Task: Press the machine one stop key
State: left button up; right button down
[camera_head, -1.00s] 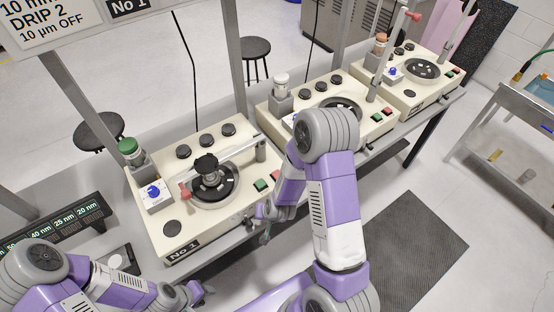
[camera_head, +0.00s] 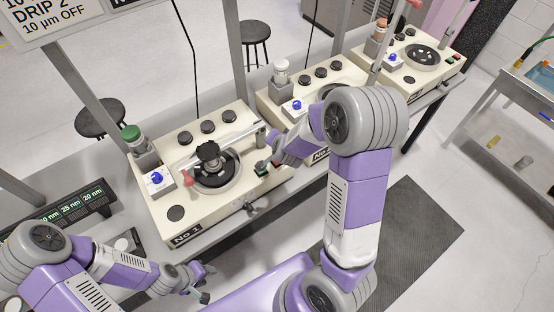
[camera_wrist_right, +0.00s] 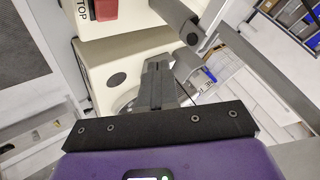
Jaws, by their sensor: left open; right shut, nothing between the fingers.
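Machine one (camera_head: 185,232), a cream box marked No 1, stands at the front of the bench with a round black turntable on top. Its green key (camera_head: 261,168) shows at its right edge; the red key beside it is hard to make out near my right gripper. In the right wrist view a red key (camera_wrist_right: 104,9) lies at the top left, with the letters TOP beside it. My right gripper (camera_wrist_right: 157,75) is shut and empty, its tips apart from that key in the picture. In the head view my right gripper (camera_head: 268,146) is over the machine's right edge. My left gripper (camera_head: 203,285) is open, low in front of the bench.
Two similar machines stand farther right, the middle one (camera_head: 283,97) and the far one (camera_head: 411,82). A lever arm (camera_head: 225,147) crosses machine one's top. A row of number displays (camera_head: 72,208) is at the left. Grey posts rise behind the bench.

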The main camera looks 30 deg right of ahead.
jog(key=shift+f+b, duration=3.95)
jog(key=shift+f, duration=0.55)
jog(key=shift+f+b, duration=0.3)
jog(key=shift+b, duration=0.15)
jog(key=shift+f+b, duration=0.45)
jog(key=shift+r, duration=0.1)
jog(key=shift+r+p, duration=0.8)
jog(key=shift+p, duration=0.05)
notch_tip(320, 180, up, 5)
jog(key=p, duration=0.4)
jog(key=shift+p, duration=0.35)
